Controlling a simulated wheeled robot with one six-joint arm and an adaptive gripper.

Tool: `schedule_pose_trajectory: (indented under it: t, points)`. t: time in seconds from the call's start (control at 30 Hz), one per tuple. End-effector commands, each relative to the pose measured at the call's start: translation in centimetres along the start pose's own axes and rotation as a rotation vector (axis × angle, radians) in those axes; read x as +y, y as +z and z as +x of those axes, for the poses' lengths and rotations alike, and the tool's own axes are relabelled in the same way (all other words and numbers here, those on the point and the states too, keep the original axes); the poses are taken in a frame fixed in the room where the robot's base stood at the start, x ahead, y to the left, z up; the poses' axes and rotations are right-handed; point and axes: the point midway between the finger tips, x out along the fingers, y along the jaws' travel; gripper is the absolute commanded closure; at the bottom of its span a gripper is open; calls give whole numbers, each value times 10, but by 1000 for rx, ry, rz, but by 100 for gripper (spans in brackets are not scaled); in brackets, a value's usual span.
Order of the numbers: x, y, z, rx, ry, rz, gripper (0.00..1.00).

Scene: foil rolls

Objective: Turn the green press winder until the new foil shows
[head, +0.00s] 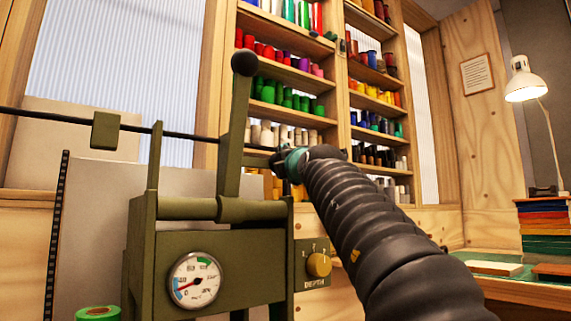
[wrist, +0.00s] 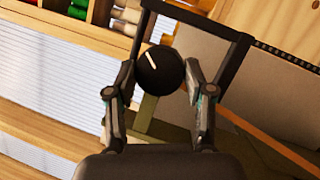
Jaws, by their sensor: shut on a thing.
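The green press (head: 230,245) stands at the left in the head view, with a gauge on its front and a tall lever topped by a black ball. A thin dark rod (head: 60,117) runs across behind the lever toward my gripper (head: 287,160). In the wrist view my gripper (wrist: 160,84) is shut on a round black knob (wrist: 172,66) with a white line, which I take as the winder. The line is tilted. In the head view the knob is mostly hidden by my gripper. I cannot tell which foil shows.
A depth dial (head: 318,265) sits right of the gauge. A green roll (head: 98,313) lies at the lower left. Shelves of coloured rolls (head: 285,97) stand behind. A white lamp (head: 526,80) and a stack of coloured sheets (head: 542,230) are at the right.

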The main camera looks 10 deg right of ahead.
Motion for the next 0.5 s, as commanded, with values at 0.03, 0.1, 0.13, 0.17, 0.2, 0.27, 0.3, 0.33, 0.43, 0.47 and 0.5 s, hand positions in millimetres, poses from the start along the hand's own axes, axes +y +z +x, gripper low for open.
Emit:
schedule_pose_trajectory:
  t: [0.03,0.1,0.13,0.17,0.2,0.27,0.3,0.33,0.43,0.47,0.5]
  points:
    - [0,0,0,0,0,1,82]
    - [0,0,0,1,0,1,37]
    - [0,0,0,1,0,1,30]
    - [0,0,0,1,0,0,22]
    - [0,0,0,1,0,0,22]
    - [0,0,0,1,0,0,22]
    - [0,0,0,0,0,0,22]
    - [0,0,0,0,0,0,22]
    - [0,0,0,0,0,0,22]
    - [0,0,0,0,0,0,22]
    - [0,0,-1,0,0,0,22]
